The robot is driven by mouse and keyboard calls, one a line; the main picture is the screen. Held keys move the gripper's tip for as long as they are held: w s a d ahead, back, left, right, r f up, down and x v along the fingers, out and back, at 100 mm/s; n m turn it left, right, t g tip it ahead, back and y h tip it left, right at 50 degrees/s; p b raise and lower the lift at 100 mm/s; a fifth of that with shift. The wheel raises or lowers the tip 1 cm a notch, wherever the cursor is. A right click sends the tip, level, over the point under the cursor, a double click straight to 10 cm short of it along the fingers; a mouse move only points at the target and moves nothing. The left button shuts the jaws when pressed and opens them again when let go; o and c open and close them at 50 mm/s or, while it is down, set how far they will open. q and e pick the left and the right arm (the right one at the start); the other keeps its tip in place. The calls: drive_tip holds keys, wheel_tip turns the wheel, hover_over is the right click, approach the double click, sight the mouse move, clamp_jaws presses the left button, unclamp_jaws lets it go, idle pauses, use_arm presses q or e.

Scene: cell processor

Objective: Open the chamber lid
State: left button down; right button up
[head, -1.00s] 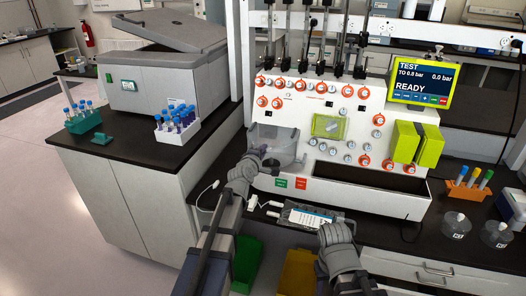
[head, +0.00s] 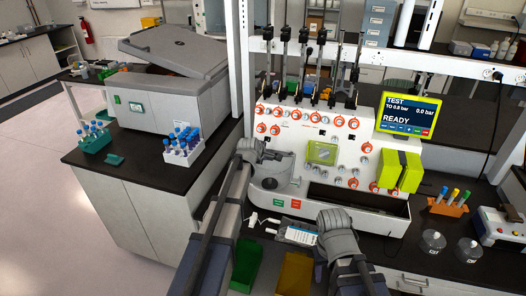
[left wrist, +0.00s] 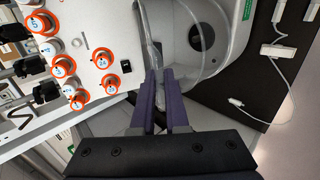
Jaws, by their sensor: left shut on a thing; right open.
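The chamber (head: 268,184) is a grey rounded housing at the left end of the white processor panel. Its clear lid (left wrist: 235,55) shows in the left wrist view as a curved transparent shell in front of a grey interior with a dark round part. My left gripper (head: 276,155) is at the chamber's upper side. In the left wrist view its purple fingers (left wrist: 165,75) are shut on the clear lid's edge. The exact lid angle is hard to tell in the head view. My right gripper (head: 328,218) is open and empty, low in front of the processor; its fingertips are hard to make out.
Orange numbered knobs (left wrist: 112,83) stand close beside the left gripper. A white device with a cable (head: 298,236) lies on the bench front. A tube rack (head: 183,148) stands at the left. The screen (head: 408,114) reads READY. Green (head: 247,262) and yellow (head: 297,272) bins are below.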

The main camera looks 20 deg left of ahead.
use_arm(q)
drive_tip(key=w+r+g+p, duration=0.1)
drive_tip(key=p, duration=0.1)
drive_tip(key=w+r+g+p, duration=0.1)
drive_tip(key=r+p, duration=0.1)
drive_tip(key=p, duration=0.1)
drive_tip(key=w+r+p, duration=0.2)
drive_tip(key=shift+w+d+r+g, duration=0.1)
drive_tip(key=shift+r+g, duration=0.1)
drive_tip(key=shift+g, duration=0.2)
drive_tip(key=w+r+p, duration=0.4)
drive_tip(key=w, duration=0.5)
drive_tip(key=shift+d, duration=0.15)
drive_tip(key=shift+w+r, duration=0.1)
drive_tip(key=shift+w, duration=0.05)
drive_tip(key=c, duration=0.9)
unclamp_jaws()
drive_tip(key=shift+s+r, duration=0.1)
drive_tip(key=shift+s, duration=0.1)
